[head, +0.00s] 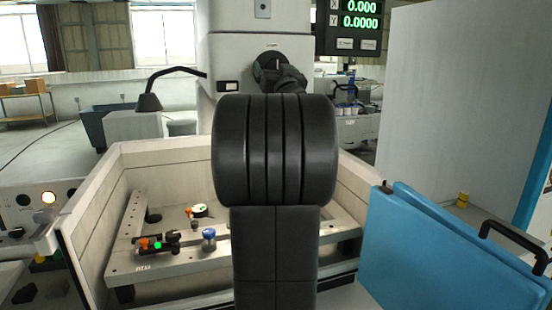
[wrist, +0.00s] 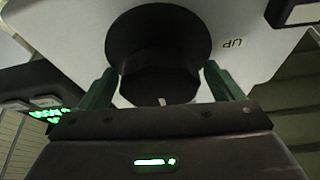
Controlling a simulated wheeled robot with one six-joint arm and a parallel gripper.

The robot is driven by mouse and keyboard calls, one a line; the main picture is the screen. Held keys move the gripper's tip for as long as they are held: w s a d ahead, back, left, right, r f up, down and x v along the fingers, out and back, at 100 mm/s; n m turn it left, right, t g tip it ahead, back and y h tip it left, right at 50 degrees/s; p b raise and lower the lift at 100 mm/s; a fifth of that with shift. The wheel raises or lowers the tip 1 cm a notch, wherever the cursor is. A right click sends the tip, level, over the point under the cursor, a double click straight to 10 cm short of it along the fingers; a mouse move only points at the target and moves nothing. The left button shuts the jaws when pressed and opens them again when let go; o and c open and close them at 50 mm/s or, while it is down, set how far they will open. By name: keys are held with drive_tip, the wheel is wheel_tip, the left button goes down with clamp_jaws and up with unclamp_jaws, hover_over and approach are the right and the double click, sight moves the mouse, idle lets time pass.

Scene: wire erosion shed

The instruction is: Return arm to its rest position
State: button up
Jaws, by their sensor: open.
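My gripper (wrist: 160,80) is open, with one green finger on each side of a black round knob (wrist: 158,38) in the wrist view. I cannot tell whether either finger touches the knob. The knob has a white mark on its edge and sits on a pale panel with the label "UP" beside it. In the head view my dark arm rises through the middle and reaches the front of the white machine head (head: 225,55). The gripper there is small and mostly hidden by my arm.
Below the machine head is a walled work tank (head: 85,235) holding a fixture plate (head: 190,265) with clamps. A blue panel (head: 440,260) with a black handle stands at right. A readout (head: 358,22) hangs at upper right. A bent lamp (head: 150,100) stands left.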

drive_tip(key=shift+b+v, duration=0.5)
drive_tip(key=shift+v, duration=2)
drive_tip(key=shift+d, duration=0.1)
